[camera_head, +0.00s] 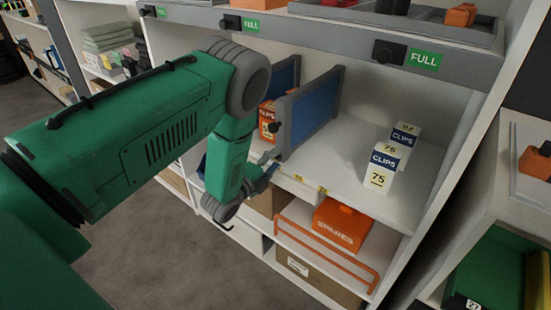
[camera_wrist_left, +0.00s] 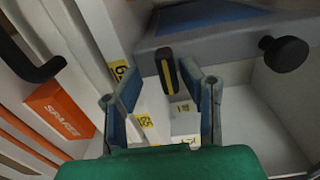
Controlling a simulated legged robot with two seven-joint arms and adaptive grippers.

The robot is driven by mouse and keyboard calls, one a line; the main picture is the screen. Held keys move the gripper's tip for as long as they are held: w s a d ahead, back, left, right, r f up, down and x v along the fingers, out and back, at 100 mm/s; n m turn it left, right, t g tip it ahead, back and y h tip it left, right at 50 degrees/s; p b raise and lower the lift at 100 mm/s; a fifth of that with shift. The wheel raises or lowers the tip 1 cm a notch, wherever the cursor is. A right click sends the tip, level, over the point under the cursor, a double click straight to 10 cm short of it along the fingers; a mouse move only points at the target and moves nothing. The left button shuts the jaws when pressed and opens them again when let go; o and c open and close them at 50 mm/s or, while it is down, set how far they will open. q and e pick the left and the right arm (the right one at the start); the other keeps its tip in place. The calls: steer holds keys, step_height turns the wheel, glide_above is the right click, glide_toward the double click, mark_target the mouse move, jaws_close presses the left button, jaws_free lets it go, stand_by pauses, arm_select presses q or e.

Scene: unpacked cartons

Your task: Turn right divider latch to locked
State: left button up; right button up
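The right divider (camera_head: 312,112) is a blue panel in a grey frame, standing upright on the white middle shelf. A round black knob (camera_head: 274,127) sits on its front edge; a black knob (camera_wrist_left: 286,54) also shows large in the left wrist view. In that view a black latch with a yellow stripe (camera_wrist_left: 166,72) stands at the divider's grey foot, between and just beyond my fingertips. My left gripper (camera_head: 266,172) is open at the shelf's front edge, below the divider. I cannot tell whether it touches the latch, which is hard to make out in the head view. My right gripper is not in view.
White CLIPS boxes (camera_head: 382,168) stand right of the divider, an orange box (camera_head: 266,120) left of it. An orange SPARES bin (camera_head: 340,225) and an orange rail (camera_head: 325,250) are below. A grey rail (camera_head: 330,35) with FULL labels runs above.

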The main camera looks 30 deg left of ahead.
arm_select(q)
steer(key=shift+w+r, duration=0.1)
steer(key=shift+r, duration=0.1)
steer(key=s+a, duration=0.1)
steer(key=s, duration=1.1)
steer(key=shift+f, duration=0.1)
steer(key=s+d+f+n+g+y, duration=0.1)
steer(key=s+d+f+n+g, duration=0.4)
steer(key=s+f+n+g, duration=0.5)
steer(key=s+d+f+n+g, duration=0.1)
steer(key=s+d+n+g, duration=0.1)
steer(key=s, duration=0.6)
steer(key=s+d+f+n+g, duration=0.2)
steer(key=s+n+g, duration=0.3)
steer(key=s, duration=0.3)
steer(key=shift+d+n, duration=0.45)
steer(key=shift+n, duration=0.25)
